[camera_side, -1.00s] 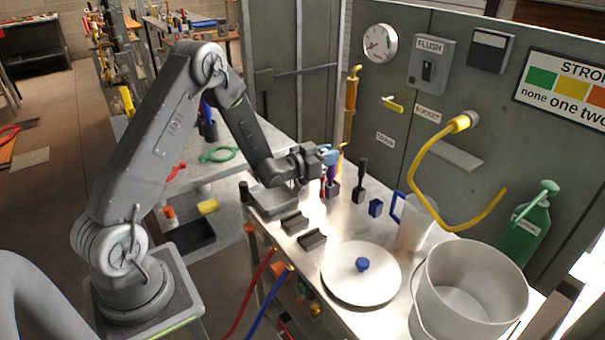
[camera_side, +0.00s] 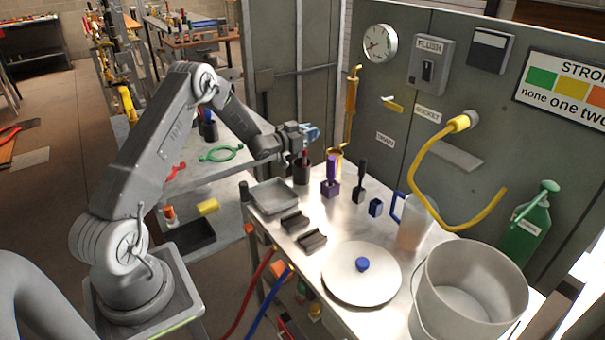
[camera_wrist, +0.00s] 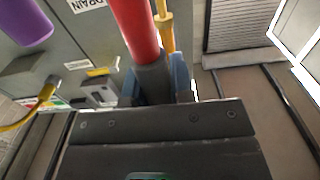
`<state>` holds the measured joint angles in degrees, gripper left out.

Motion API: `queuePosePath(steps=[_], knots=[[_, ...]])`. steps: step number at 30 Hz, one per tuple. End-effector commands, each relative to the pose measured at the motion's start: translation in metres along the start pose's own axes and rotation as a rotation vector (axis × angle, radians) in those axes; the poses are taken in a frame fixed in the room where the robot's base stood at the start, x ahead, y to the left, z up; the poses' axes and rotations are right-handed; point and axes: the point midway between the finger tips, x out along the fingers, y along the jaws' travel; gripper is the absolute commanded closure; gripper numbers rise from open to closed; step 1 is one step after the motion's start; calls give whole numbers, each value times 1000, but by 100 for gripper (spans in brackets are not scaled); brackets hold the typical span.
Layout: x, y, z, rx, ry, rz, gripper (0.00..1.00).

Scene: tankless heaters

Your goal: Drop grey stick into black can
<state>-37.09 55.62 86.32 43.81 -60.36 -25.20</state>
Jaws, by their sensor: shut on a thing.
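My gripper (camera_side: 313,134) is shut on a stick with a dark grey part (camera_wrist: 153,83), which lies between the blue fingertips in the wrist view. A red part (camera_wrist: 136,28) adjoins the grey part there and runs out of frame. In the side view red (camera_side: 306,157) shows below my gripper, at the mouth of the black can (camera_side: 302,174). I cannot tell whether its lower end is inside the can. The can stands upright on the metal table and is not visible in the wrist view.
A purple-handled piece (camera_side: 331,178) and a black-handled piece (camera_side: 360,180) stand right of the can. A yellow pipe (camera_side: 350,105) rises behind. A shallow grey tray (camera_side: 272,196) lies in front. A lid (camera_side: 360,274) and large pot (camera_side: 470,290) are farther right.

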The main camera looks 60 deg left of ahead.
Motion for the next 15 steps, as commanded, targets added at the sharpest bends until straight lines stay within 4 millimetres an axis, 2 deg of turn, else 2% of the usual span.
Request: queuePosePath(steps=[6,15], knots=[[0,0,15,-1,1,-1,100],[0,0,17,0,1,-1,100]])
